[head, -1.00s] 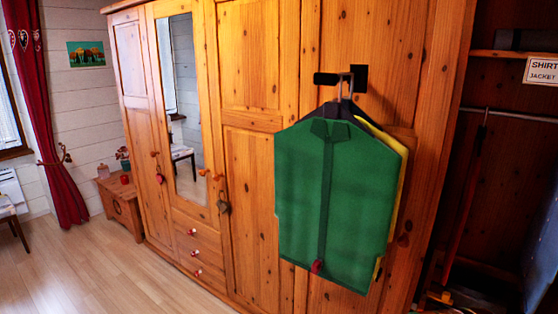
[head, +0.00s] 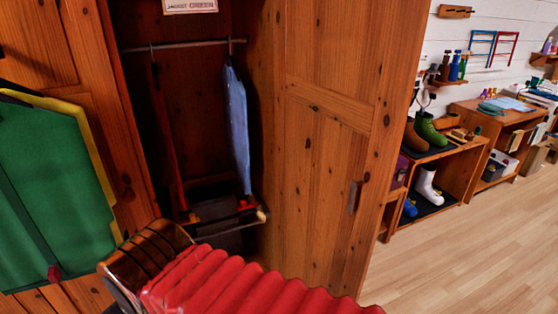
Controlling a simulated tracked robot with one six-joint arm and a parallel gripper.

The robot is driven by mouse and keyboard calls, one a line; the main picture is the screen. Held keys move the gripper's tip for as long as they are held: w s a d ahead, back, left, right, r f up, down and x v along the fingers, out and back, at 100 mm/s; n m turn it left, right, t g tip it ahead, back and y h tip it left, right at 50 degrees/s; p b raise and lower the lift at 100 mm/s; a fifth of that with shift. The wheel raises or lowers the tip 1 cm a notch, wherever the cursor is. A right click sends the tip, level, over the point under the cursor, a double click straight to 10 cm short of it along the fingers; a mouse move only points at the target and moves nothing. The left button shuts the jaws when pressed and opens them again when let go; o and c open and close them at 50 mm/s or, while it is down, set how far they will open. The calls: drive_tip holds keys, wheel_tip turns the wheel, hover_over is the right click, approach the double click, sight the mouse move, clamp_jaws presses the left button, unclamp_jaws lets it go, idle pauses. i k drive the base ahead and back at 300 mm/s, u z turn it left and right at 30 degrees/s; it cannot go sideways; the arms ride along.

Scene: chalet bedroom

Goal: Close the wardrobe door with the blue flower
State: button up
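The wooden wardrobe stands open in the head view, with a dark interior (head: 200,110). A knotty wooden door panel (head: 325,150) stands at the right side of the opening, swung outward. A small dark handle or plate (head: 354,197) is on this panel. No blue flower shows on it. My gripper is not in view. My arm, with a red ribbed sleeve, crosses the bottom of the view in front of the wardrobe and hides the lower opening and part of the door's foot.
Green and yellow garments (head: 50,185) hang at the left on the wardrobe's front. Inside are a rail (head: 190,45), a blue garment (head: 238,130) and a red pole (head: 168,140). Right of the door are a boot shelf (head: 455,195) and a workbench (head: 500,115). Wooden floor (head: 460,255) is clear at lower right.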

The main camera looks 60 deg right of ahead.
sight(345, 71)
drive_tip(key=z, duration=3.95)
drive_tip(key=i, duration=1.1)
